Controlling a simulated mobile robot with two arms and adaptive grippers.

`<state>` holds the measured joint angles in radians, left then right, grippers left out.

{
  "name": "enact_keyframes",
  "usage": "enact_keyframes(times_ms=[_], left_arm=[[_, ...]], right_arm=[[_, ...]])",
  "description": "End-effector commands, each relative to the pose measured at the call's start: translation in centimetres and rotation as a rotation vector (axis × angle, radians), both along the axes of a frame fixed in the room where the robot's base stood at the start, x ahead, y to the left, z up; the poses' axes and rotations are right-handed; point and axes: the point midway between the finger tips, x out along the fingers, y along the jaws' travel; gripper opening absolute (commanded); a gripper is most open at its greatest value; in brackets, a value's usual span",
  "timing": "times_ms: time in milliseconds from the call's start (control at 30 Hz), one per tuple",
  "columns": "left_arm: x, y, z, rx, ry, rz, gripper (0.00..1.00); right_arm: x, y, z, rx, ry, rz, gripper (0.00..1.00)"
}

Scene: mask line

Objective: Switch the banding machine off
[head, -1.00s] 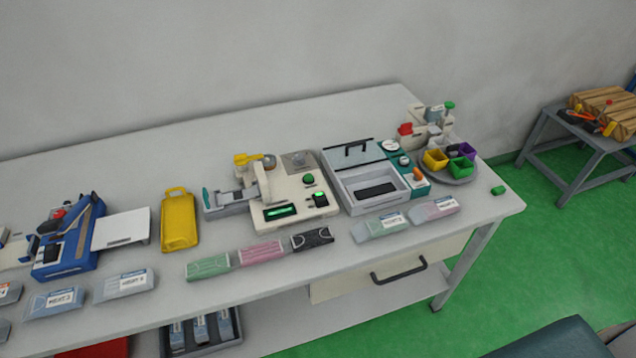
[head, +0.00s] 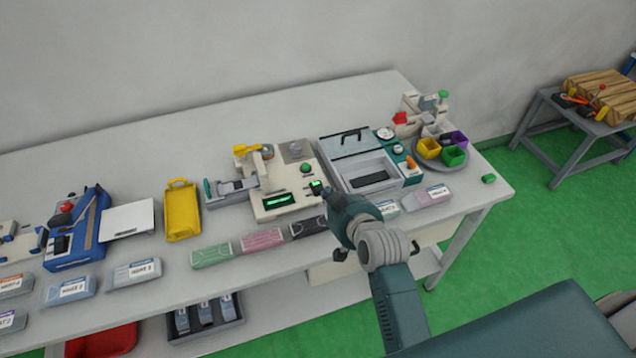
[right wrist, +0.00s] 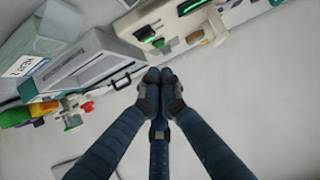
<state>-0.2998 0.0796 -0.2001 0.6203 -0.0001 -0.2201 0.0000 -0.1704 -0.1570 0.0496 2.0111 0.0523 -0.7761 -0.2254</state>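A cream machine (head: 263,205) with a lit green display (head: 279,200) stands mid-table; I take it to be the banding machine. Its small lit green switch (head: 316,184) sits at its front right, with a dark green round knob (head: 306,168) behind it. My right gripper (head: 322,191) is over this corner, close to the switch; I cannot tell if they touch. In the right wrist view its fingers (right wrist: 159,77) meet at the tips with nothing between them. The cream machine shows at the top there (right wrist: 165,22). My left gripper is out of view.
A teal-and-grey sealer (head: 345,148) stands right of the cream machine. Mask packs (head: 262,240) lie along the front, partly behind my right arm. A yellow tray (head: 181,215) and a blue machine (head: 80,240) are to the left. The table's back strip is clear.

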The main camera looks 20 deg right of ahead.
Motion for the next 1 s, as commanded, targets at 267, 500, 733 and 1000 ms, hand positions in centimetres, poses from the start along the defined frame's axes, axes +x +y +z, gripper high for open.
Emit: enact_keyframes(times_ms=[267,500,733,1000], left_arm=[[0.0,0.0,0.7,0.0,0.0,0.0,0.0],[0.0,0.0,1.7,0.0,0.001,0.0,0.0],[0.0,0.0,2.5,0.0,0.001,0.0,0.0],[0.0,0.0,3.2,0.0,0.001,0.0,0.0]], right_arm=[[2.9,-0.2,1.2,0.004,-0.051,-0.014,0.0],[7.2,-0.1,-0.8,0.004,-0.05,-0.013,0.0],[10.2,0.0,-3.1,0.002,-0.044,-0.014,0.0],[9.4,0.0,-6.2,0.003,-0.048,-0.014,0.0]])
